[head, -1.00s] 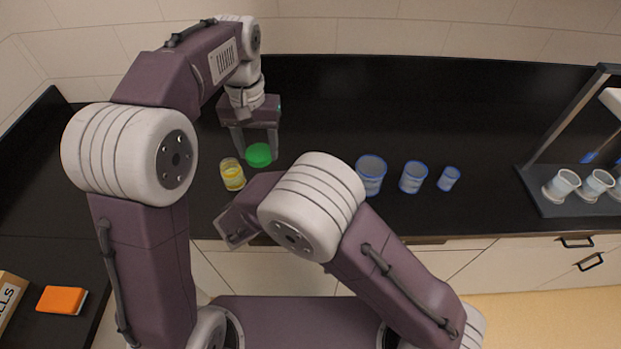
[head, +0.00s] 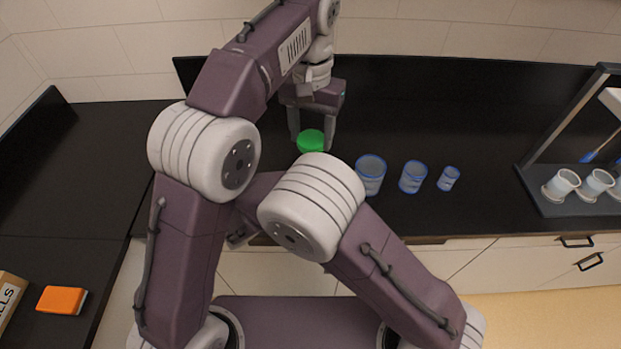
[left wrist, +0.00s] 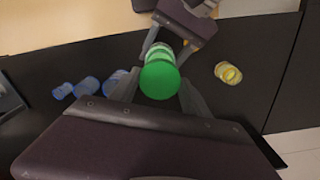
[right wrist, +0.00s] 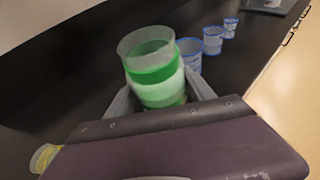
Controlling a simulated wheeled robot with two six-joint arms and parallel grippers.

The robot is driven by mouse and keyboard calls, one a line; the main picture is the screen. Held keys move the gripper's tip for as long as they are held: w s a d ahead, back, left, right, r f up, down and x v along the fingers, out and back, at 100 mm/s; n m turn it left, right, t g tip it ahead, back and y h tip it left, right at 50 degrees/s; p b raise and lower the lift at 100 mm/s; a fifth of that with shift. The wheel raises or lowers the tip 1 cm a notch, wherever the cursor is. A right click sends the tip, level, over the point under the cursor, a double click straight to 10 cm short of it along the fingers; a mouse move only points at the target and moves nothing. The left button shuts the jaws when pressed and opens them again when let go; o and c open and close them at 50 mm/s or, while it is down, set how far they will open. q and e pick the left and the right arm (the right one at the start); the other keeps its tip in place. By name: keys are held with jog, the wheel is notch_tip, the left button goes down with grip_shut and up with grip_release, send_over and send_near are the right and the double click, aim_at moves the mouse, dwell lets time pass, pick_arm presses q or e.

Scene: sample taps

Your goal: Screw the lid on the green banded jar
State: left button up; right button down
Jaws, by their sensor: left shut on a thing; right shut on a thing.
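The green lid (head: 310,141) is between the fingers of my left gripper (head: 311,138), which is shut on it above the counter. In the left wrist view the lid (left wrist: 160,80) is in front of the green banded jar (left wrist: 162,53) and overlaps it. The jar (right wrist: 154,74) is clear with green bands, and its open rim shows in the right wrist view. My right gripper (right wrist: 165,100) is shut on it. No lid shows on the jar there. In the head view my arms hide the jar and most of the right gripper.
Several blue-banded jars, including the largest one (head: 370,174), stand right of the lid. A yellow jar (left wrist: 228,72) stands on the black counter, hidden in the head view. A rack with white cups (head: 561,184) is at the far right. An orange block (head: 62,300) lies at lower left.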

pick_arm(q)
jog(key=shift+f, duration=1.65)
jog(key=shift+s, duration=0.1)
jog(key=shift+f, duration=0.9)
jog(key=shift+f, duration=0.55)
